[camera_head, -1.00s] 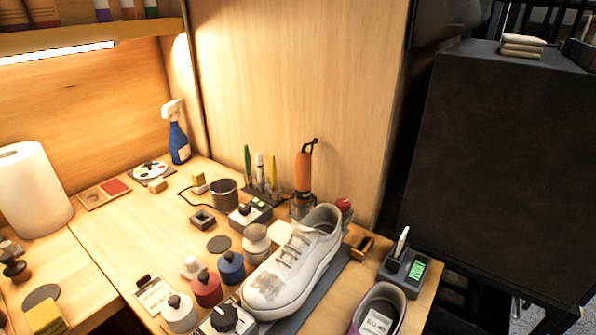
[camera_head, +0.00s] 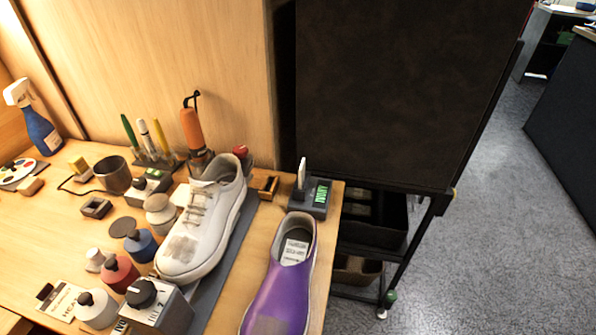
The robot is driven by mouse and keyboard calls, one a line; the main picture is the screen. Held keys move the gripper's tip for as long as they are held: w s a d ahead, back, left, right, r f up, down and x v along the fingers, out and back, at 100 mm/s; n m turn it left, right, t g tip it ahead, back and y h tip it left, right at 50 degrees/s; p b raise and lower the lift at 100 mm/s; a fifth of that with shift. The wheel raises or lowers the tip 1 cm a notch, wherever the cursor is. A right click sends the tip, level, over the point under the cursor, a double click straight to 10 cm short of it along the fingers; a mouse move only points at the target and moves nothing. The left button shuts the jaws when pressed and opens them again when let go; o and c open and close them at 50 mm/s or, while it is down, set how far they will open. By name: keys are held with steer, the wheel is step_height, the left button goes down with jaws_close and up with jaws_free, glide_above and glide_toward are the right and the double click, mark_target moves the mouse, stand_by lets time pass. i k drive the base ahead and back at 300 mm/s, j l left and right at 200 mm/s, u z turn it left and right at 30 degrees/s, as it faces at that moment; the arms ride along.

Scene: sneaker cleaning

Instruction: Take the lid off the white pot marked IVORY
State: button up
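Several small lidded pots stand on the wooden workbench (camera_head: 45,235), left of the white sneaker (camera_head: 205,222). A white pot (camera_head: 96,312) with a knob on its lid is at the front left. A cream pot (camera_head: 160,216) is beside the sneaker, and a small white piece (camera_head: 94,261) stands near the red pot. I cannot read IVORY on any pot, so I cannot tell which one bears it. My gripper is not in view.
A grey dial box (camera_head: 158,308) stands close to the front white pot. A purple shoe (camera_head: 283,280) and a small device with a green display (camera_head: 316,198) are at the bench's right end.

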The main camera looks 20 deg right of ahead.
mark_target(91, 305)
steer(key=i+j+u, duration=0.1)
steer(key=u, duration=0.3)
steer(key=i+u, duration=0.15)
steer(key=u, duration=0.25)
